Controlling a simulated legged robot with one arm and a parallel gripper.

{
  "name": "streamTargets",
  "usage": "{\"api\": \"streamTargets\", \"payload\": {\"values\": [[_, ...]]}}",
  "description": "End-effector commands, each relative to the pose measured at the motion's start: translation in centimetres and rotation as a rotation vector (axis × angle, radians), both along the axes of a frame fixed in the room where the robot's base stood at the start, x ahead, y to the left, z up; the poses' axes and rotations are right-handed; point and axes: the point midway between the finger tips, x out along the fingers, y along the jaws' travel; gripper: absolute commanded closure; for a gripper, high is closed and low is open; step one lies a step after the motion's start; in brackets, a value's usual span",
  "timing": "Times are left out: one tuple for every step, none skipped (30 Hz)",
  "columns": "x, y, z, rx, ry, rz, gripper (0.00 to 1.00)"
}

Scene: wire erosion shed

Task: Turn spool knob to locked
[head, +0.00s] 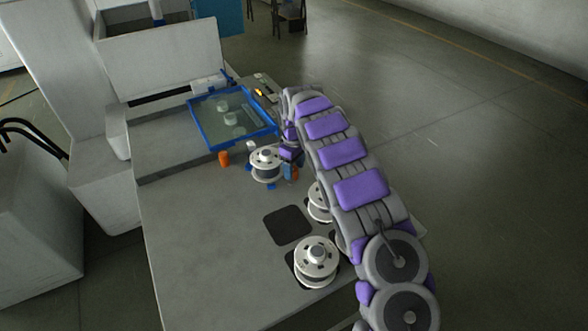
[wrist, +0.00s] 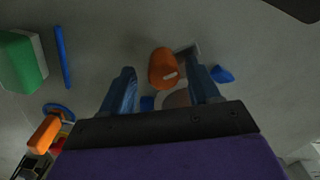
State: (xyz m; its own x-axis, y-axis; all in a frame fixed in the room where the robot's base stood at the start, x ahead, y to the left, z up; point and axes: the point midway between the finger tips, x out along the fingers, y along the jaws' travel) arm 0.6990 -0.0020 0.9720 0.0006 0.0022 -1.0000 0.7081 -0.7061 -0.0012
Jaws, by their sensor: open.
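My gripper (wrist: 162,72) is open in the wrist view, with one blue finger on each side of an orange knob (wrist: 163,66). The knob has a short white mark and lies near the fingertip level, with a gap visible on both sides. In the head view my gripper (head: 290,168) is low beside a white spool (head: 265,165) with blue parts at its base. An orange patch shows at my gripper there, mostly hidden by my arm. Another orange piece (head: 223,158) stands left of the spool.
A blue-framed tray (head: 214,138) lies behind the spool. More white spools (head: 316,262) stand near the front of the grey table (head: 190,235), beside a dark square pad (head: 288,225). The wrist view also shows a green block (wrist: 22,60) and a blue rod (wrist: 62,55) at left.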

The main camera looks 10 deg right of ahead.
Motion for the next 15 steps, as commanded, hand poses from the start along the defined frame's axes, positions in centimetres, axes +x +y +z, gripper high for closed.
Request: {"api": "streamTargets", "payload": {"values": [[-0.01,0.03,-0.29,0.000,0.000,0.000,0.39],[-0.01,0.06,-0.37,-0.001,0.001,0.000,0.39],[-0.01,0.09,-0.45,-0.001,0.000,0.000,0.39],[-0.01,0.11,-0.47,-0.001,0.000,0.000,0.39],[0.00,0.10,-0.48,-0.001,-0.001,0.000,0.39],[-0.01,0.08,-0.49,-0.001,-0.001,0.000,0.39],[0.00,0.04,-0.47,-0.001,-0.001,0.000,0.39],[0.00,0.02,-0.46,0.000,0.000,0.000,0.39],[0.00,0.00,-0.45,0.000,0.000,0.000,0.39],[0.00,-0.01,-0.46,0.000,0.000,0.000,0.39],[0.00,-0.01,-0.46,0.000,0.000,0.000,0.39],[0.00,-0.03,-0.45,0.000,0.000,0.000,0.43],[0.00,-0.06,-0.45,0.000,0.000,0.000,0.46],[-0.01,-0.08,-0.45,0.000,0.000,0.000,0.48],[0.00,-0.10,-0.44,0.000,0.000,0.000,0.52]]}}
